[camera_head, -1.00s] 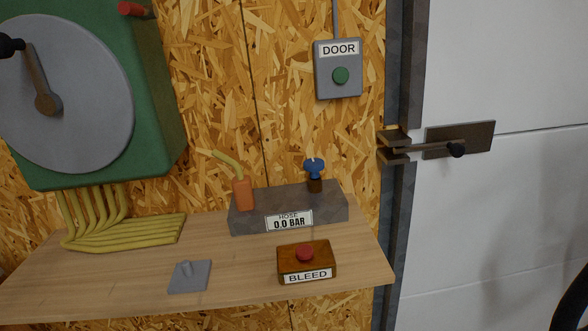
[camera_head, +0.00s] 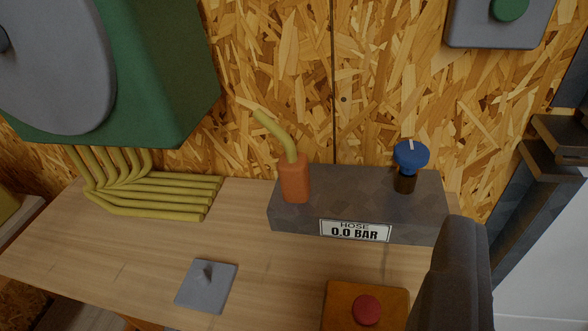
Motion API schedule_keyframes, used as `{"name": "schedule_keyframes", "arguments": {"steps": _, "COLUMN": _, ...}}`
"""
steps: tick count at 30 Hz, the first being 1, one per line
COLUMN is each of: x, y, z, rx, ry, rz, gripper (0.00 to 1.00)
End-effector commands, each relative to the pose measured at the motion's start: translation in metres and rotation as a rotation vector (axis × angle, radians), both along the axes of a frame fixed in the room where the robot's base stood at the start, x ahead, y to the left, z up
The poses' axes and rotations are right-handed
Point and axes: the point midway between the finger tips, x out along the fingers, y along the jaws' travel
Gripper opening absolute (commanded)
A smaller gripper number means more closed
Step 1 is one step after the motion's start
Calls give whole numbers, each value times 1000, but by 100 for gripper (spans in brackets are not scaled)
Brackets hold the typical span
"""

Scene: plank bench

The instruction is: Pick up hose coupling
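The hose coupling appears to be the orange block (camera_head: 294,180) with a bent yellow hose (camera_head: 277,135) rising from its top. It stands upright against the front left of a dark grey block (camera_head: 330,187) labelled HOSE 0.0 BAR. A dark grey rounded part, which looks like one finger of my gripper (camera_head: 455,280), shows at the lower right. It is apart from the coupling, to its right. No second finger is in view, so I cannot tell whether the gripper is open or shut.
A blue knob (camera_head: 411,156) sits on the grey block's right end. A red button on a brown box (camera_head: 342,300) is in front. A grey plate (camera_head: 206,287) with a peg lies on the wooden bench (camera_head: 130,255). Yellow pipes (camera_head: 150,195) and a green housing (camera_head: 180,70) are at left.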

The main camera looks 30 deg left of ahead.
Motion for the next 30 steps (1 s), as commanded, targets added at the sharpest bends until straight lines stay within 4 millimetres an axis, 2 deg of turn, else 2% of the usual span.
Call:
{"name": "schedule_keyframes", "arguments": {"steps": 1, "x": 0, "y": 0, "z": 0, "rx": 0, "ry": 0, "rz": 0, "gripper": 36}}
{"name": "schedule_keyframes", "arguments": {"steps": 2, "x": 0, "y": 0, "z": 0, "rx": 0, "ry": 0, "rz": 0, "gripper": 42}}
{"name": "schedule_keyframes", "arguments": {"steps": 4, "x": 1, "y": 1, "z": 0, "rx": 0, "ry": 1, "rz": 1, "gripper": 61}}
{"name": "schedule_keyframes", "arguments": {"steps": 8, "x": 15, "y": 7, "z": 0, "rx": 0, "ry": 8, "rz": 9, "gripper": 62}}
{"name": "schedule_keyframes", "arguments": {"steps": 11, "x": 38, "y": 18, "z": -5, "rx": -2, "ry": 21, "rz": 21, "gripper": 62}}
{"name": "schedule_keyframes", "arguments": {"steps": 15, "x": 74, "y": 52, "z": -19, "rx": -3, "ry": 40, "rz": 48, "gripper": 62}}
{"name": "schedule_keyframes", "arguments": {"steps": 21, "x": 111, "y": 87, "z": -48, "rx": -10, "ry": 59, "rz": 96, "gripper": 62}}
{"name": "schedule_keyframes", "arguments": {"steps": 25, "x": 124, "y": 110, "z": -71, "rx": -13, "ry": 75, "rz": 130, "gripper": 62}}
{"name": "schedule_keyframes", "arguments": {"steps": 30, "x": 128, "y": 138, "z": -98, "rx": -18, "ry": 93, "rz": 180, "gripper": 62}}
